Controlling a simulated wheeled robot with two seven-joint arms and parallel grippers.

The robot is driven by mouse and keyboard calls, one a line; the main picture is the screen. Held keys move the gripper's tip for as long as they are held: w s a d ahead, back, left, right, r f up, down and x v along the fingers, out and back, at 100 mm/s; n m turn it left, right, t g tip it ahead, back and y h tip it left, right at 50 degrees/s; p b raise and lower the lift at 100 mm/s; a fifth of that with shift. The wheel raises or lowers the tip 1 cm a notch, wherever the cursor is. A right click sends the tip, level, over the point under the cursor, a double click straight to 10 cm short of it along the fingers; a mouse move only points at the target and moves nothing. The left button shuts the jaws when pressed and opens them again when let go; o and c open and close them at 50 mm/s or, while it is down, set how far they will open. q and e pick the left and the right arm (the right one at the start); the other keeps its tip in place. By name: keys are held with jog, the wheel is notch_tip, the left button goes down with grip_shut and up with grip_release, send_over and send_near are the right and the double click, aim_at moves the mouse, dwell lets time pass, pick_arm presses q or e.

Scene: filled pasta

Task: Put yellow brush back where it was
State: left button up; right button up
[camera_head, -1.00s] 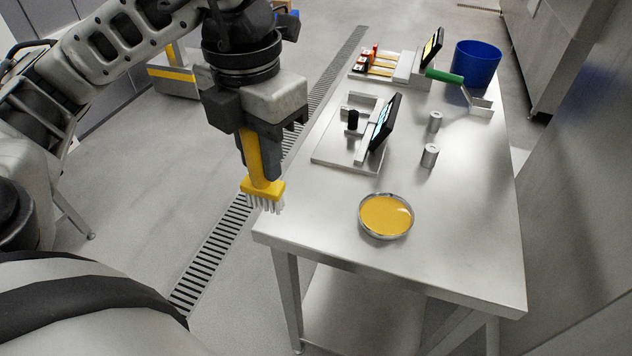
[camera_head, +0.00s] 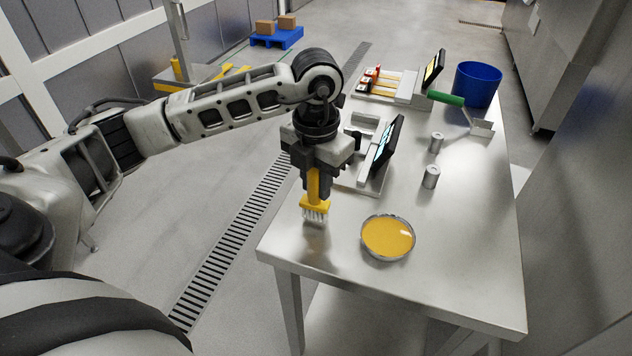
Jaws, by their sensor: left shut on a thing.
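The yellow brush (camera_head: 314,204) hangs upright, with its white bristles pointing down, over the near left part of the steel table (camera_head: 465,255). My left gripper (camera_head: 315,186) is shut on its yellow handle. The bristle tips are at or just above the tabletop; I cannot tell whether they touch. My right gripper is not in view.
A round dish of yellow filling (camera_head: 387,237) stands right of the brush. Behind are a scale with a tilted screen (camera_head: 387,143), two metal weights (camera_head: 431,177), a green-handled scoop (camera_head: 446,98) and a blue bin (camera_head: 477,84). The table's near right is clear.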

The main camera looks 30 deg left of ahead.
pick_arm(q)
jog(key=shift+f, duration=0.55)
jog(key=shift+f, duration=0.2)
jog(key=o, duration=1)
jog(key=shift+r, duration=0.1)
notch_tip(320, 180, up, 12)
jog(key=shift+r, duration=0.15)
jog(key=shift+s, duration=0.1)
